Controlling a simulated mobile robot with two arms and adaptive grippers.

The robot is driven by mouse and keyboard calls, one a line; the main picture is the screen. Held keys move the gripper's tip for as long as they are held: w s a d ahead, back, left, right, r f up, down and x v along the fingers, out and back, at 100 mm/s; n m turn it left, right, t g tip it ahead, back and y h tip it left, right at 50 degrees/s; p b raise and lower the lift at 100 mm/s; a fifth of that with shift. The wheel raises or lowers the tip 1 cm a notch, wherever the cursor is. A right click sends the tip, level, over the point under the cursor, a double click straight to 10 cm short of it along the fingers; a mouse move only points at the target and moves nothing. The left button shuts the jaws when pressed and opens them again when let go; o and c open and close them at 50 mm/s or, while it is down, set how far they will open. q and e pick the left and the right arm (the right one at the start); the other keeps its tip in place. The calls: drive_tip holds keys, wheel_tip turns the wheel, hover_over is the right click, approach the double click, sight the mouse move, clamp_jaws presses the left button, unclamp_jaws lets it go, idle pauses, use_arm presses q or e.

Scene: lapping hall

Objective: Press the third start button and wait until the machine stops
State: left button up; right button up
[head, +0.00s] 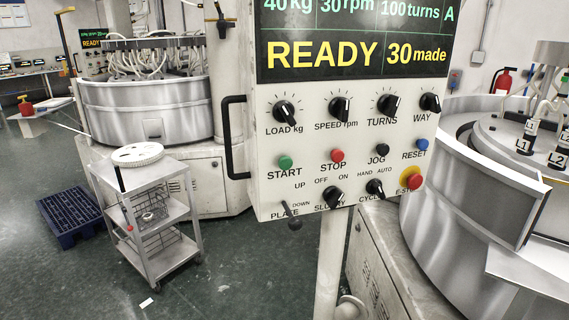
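A machine's control panel (345,150) fills the middle of the head view, close to me. Its green START button (285,162) is at the left of the button row. A red STOP button (337,155), a black JOG button (383,150) and a blue RESET button (422,144) sit to its right. A red E-STOP (411,178) on yellow is at the lower right. The display (355,40) reads READY, 30 made, 30 rpm, 100 turns. The panel's machine (445,190) stands behind it at the right. Neither gripper is in view.
A second lapping machine (145,110) with its own display (93,39) stands at the back left. A metal trolley (150,215) with a white disc (137,155) on top stands at the left. A blue pallet (67,213) lies beside it. A black handle (235,137) juts from the panel's left side.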

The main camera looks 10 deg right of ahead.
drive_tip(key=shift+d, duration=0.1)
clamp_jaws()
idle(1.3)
